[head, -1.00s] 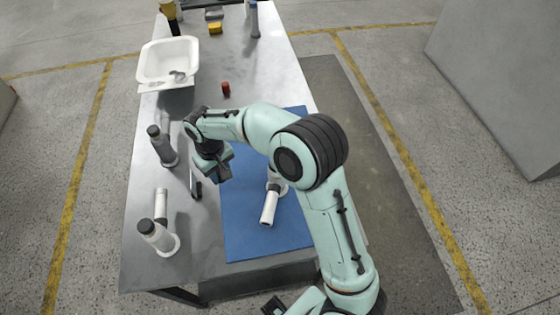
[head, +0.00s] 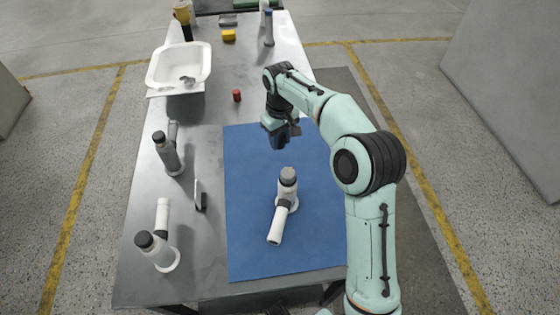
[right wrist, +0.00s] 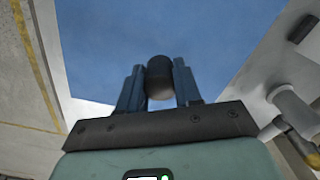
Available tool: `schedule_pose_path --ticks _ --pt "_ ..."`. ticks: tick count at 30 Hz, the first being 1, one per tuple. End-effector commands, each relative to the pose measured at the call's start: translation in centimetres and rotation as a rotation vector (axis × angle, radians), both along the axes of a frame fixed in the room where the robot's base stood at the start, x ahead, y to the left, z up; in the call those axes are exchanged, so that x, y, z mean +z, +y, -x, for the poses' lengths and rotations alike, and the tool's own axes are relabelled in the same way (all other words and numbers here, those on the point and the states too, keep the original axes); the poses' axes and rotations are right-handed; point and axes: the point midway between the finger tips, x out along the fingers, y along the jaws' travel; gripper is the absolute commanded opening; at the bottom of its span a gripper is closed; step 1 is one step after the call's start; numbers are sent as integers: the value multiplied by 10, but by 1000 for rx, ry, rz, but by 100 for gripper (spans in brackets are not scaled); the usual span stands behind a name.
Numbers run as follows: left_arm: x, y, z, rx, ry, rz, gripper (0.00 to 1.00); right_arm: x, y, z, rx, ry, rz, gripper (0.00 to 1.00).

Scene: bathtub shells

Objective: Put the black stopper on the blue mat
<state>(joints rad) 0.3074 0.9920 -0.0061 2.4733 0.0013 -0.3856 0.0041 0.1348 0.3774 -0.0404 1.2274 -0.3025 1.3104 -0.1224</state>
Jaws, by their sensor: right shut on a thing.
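My right gripper (head: 283,140) is over the upper part of the blue mat (head: 250,245) in the head view, seemingly a little above it. In the right wrist view its fingers (right wrist: 158,82) are shut on the black stopper (right wrist: 159,70), a short dark cylinder with a lighter grey end. The mat (right wrist: 200,40) fills the view behind it. In the head view the stopper is hard to make out among the dark fingers. My left gripper is not in view.
A white pipe fitting with a grey cap (head: 283,205) stands on the mat. Left of the mat are two similar fittings (head: 157,250) (head: 167,152) and a small black-and-white piece (head: 200,197). A white tub (head: 180,62) and a red cylinder (head: 236,96) are farther back. The mat's left part is clear.

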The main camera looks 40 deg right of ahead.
Motion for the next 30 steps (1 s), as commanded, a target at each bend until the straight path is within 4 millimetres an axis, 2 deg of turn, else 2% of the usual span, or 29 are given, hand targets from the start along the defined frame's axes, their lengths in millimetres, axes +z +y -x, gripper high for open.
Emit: schedule_pose_path --ticks 1,3,10,18,30 --pt "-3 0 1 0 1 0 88 -13 0 1 0 3 0 4" --pt "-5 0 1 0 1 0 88 -23 0 0 0 1 0 4" --pt "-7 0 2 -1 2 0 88 -42 0 0 0 0 0 4" --pt "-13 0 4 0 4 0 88 -86 0 0 1 1 0 4" --pt "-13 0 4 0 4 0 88 -91 0 0 0 -2 0 4"
